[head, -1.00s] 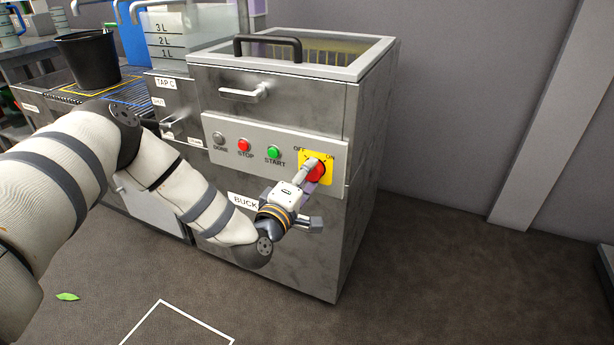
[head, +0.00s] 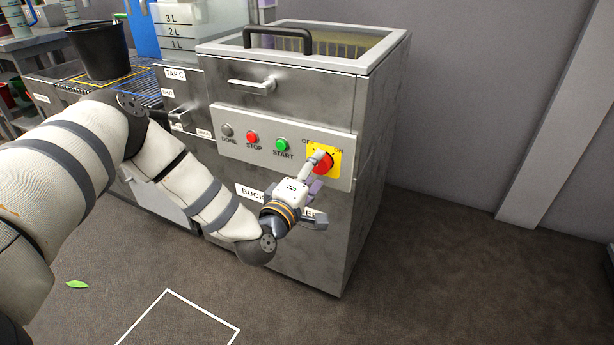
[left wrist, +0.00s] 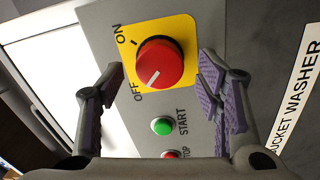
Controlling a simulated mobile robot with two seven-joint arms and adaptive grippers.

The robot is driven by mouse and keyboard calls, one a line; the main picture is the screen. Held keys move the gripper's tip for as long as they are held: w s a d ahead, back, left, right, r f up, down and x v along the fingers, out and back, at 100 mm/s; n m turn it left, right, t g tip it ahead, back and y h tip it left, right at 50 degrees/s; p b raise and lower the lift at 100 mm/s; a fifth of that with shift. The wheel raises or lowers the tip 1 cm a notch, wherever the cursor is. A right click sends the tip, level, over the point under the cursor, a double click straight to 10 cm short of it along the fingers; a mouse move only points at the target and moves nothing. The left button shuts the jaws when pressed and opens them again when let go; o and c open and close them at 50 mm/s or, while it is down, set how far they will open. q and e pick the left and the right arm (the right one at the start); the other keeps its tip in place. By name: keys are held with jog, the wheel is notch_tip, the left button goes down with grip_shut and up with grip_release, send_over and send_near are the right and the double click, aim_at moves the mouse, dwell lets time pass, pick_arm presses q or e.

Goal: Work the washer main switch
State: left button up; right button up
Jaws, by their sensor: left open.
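The washer main switch is a round red knob (head: 325,166) on a yellow plate (head: 335,151) at the right end of the washer's panel. In the left wrist view the knob (left wrist: 160,62) is large, and its white mark points toward the OFF label. The ON label is on the other side of the plate. My left gripper (head: 316,174) is in front of the switch and partly covers it in the head view. In the left wrist view its purple-padded fingers (left wrist: 158,80) are open, one on each side of the knob, with nothing held. My right gripper is not in view.
Green START (head: 282,145), red STOP (head: 252,137) and grey DONE (head: 226,131) buttons are left of the switch. The bucket washer (head: 340,215) has a drawer handle (head: 252,87) above the panel. A black bucket (head: 100,50) stands at the back left. Floor right of the washer is clear.

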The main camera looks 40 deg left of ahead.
pick_arm(q)
jog(key=v, duration=1.1)
